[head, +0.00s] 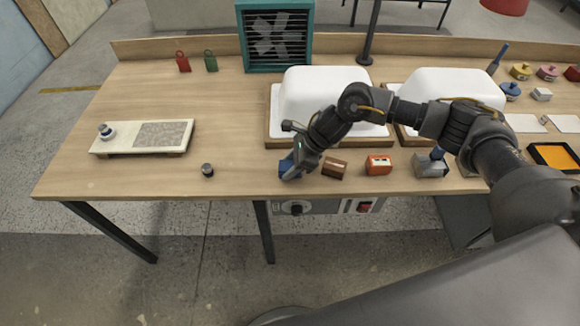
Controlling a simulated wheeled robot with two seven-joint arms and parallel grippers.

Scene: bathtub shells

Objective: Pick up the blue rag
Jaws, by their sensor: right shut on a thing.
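The blue rag (284,167) is near the front edge of the wooden table, left of the brown block. My right gripper (291,172) is shut on it, coming in from the right and pointing down. The gripper covers part of the rag, and I cannot tell whether the rag still touches the table. My left gripper is not in view.
A brown block (334,168) and an orange block (379,165) sit just right of the gripper. Two white tub shells (322,88) (450,86) stand behind it. A small dark knob (207,170) and a pale board (112,143) lie left, with bare tabletop between.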

